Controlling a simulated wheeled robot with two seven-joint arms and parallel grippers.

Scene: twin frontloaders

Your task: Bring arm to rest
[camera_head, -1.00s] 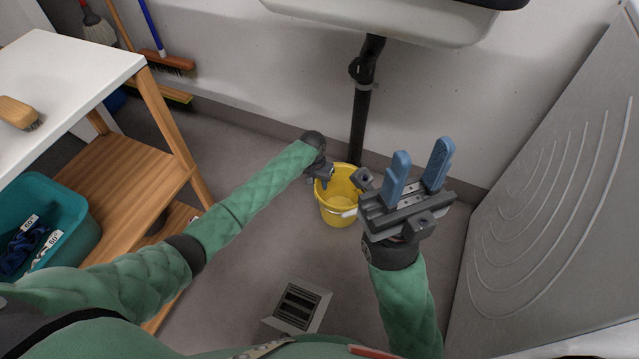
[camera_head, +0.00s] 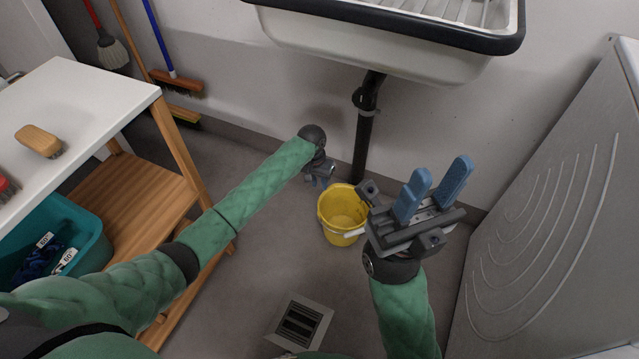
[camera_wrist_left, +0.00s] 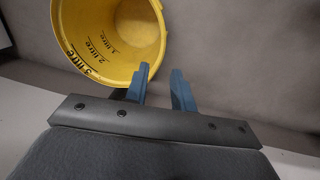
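My left gripper (camera_head: 319,182) hangs low over the floor, just behind and left of the yellow bucket (camera_head: 343,214) in the head view. In the left wrist view its two blue fingers (camera_wrist_left: 160,82) are apart with nothing between them. The bucket (camera_wrist_left: 112,40) shows there beyond the fingers, with litre marks inside; whether a finger touches it I cannot tell. My right gripper (camera_head: 434,188) is raised in front of me, with its blue fingers pointing up, apart and empty.
A sink (camera_head: 390,40) with a black drain pipe (camera_head: 363,130) is above and behind the bucket. A white-topped wooden table (camera_head: 75,110) with a brush (camera_head: 38,141) and a teal basket (camera_head: 92,240) stands left. A grey ribbed panel (camera_head: 560,230) is at right. A floor drain (camera_head: 300,322) lies in front.

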